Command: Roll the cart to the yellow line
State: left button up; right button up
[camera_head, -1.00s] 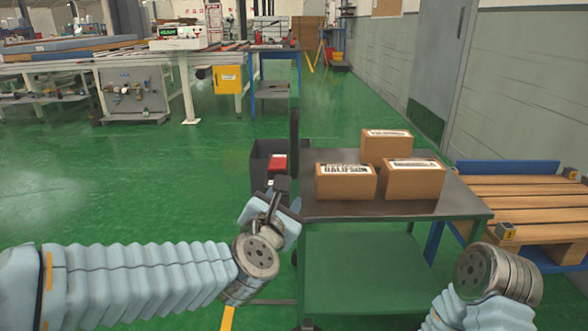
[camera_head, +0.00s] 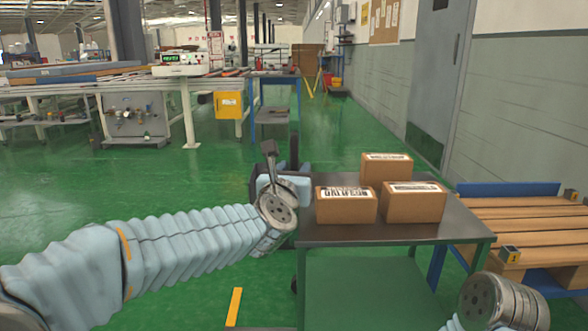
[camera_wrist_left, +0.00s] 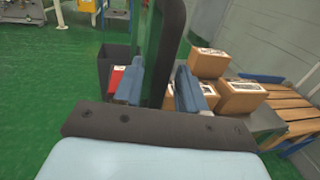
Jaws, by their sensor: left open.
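The cart has a dark grey top (camera_head: 400,228) and a green lower shelf (camera_head: 365,285); several cardboard boxes (camera_head: 345,205) stand on its top. Its dark upright handle (camera_head: 294,150) rises at the left end. My left gripper (camera_head: 283,184) is at this handle. In the left wrist view the handle (camera_wrist_left: 172,45) passes between the blue fingers, which stand apart; contact cannot be told. A short yellow line (camera_head: 235,306) lies on the floor left of the cart. Of my right arm only the wrist end shows at the lower right; its fingers are out of view.
A wooden pallet on a blue frame (camera_head: 525,215) stands close to the cart's right. The grey wall and door (camera_head: 435,90) run behind it. A dark bin with a red item (camera_wrist_left: 119,78) is by the handle. Workbenches stand at the back left. Green floor (camera_head: 350,125) is open beyond the cart.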

pick_arm(q)
jog(key=shift+w, duration=0.3)
grip_shut()
